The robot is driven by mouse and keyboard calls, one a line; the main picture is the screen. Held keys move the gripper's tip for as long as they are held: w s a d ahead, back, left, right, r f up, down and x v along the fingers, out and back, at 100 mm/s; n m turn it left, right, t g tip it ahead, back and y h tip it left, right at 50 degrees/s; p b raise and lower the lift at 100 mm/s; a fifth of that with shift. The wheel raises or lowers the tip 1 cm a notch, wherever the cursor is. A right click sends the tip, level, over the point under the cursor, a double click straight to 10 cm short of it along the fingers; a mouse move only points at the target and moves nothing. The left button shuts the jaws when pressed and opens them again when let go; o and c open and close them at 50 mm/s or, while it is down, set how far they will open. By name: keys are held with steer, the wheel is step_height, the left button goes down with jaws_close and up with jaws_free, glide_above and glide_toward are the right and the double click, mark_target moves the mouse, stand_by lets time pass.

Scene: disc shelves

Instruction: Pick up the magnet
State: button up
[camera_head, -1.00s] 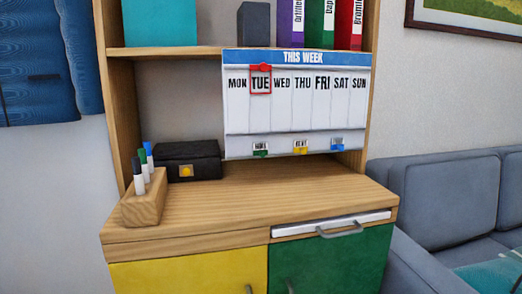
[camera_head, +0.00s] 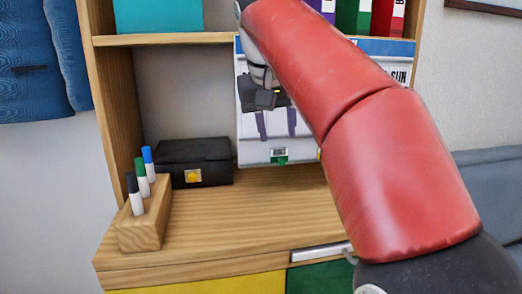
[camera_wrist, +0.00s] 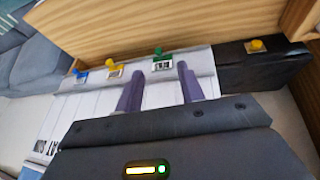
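The whiteboard planner (camera_head: 252,150) hangs in the shelf opening, mostly covered by my arm in the head view. On its lower edge a green magnet (camera_head: 281,158) shows below my fingers. In the wrist view the green magnet (camera_wrist: 158,54), a yellow magnet (camera_wrist: 113,69) and a blue magnet (camera_wrist: 82,74) sit in a row on small cards along the board's edge. My gripper (camera_head: 278,136) is open and empty in front of the board. In the wrist view its fingertips (camera_wrist: 160,69) stand either side of the line to the green magnet, short of it. The red day marker is hidden.
A black box (camera_head: 192,163) with a yellow button stands on the wooden cabinet top (camera_head: 230,215), left of the board. A pen block (camera_head: 146,222) with three markers is at the front left. Binders stand on the shelf above.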

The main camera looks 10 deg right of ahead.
mark_target(281, 160)
steer(key=b+x, duration=0.2)
steer(key=x, duration=0.5)
steer(key=shift+w+d+f, duration=0.15)
steer(key=shift+d+f, duration=0.1)
steer(key=shift+c, duration=0.2)
jaws_close()
